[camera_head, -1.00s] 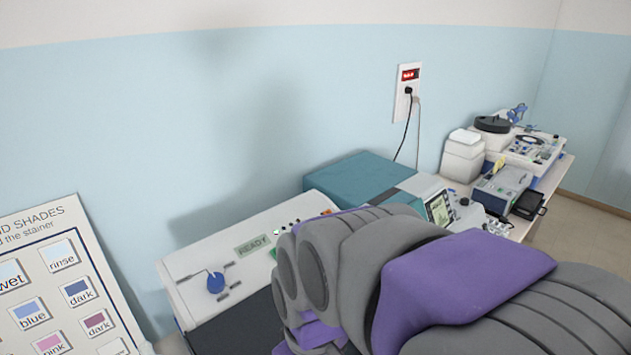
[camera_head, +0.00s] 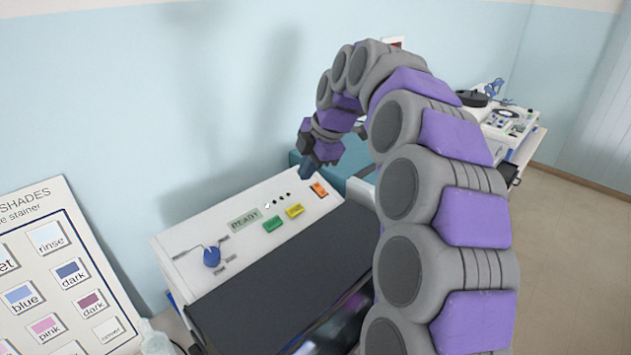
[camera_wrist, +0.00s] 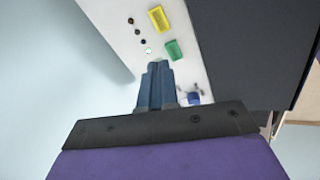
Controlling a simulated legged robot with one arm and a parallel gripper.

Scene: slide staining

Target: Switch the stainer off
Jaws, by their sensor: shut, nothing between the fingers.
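The stainer (camera_head: 185,262) is a white machine with a sloping panel and a dark front cover. Its display (camera_head: 245,220) reads READY. An orange switch (camera_head: 319,189) sits at the panel's right end, with a yellow button (camera_head: 295,211) and a green button (camera_head: 272,224) to its left. A blue knob (camera_head: 212,257) is at the left. My gripper (camera_head: 306,172) is shut and empty, pointing down near the panel's back right edge, left of the orange switch. In the wrist view, the shut fingers (camera_wrist: 157,66) show beside the green button (camera_wrist: 174,49); the orange switch is out of that view.
My arm covers much of the right side. A teal machine (camera_head: 348,165) stands close to the stainer's right end. A shade chart (camera_head: 60,270) stands at the left, with a clear bottle (camera_head: 155,340) beside it. The air above the panel's left half is free.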

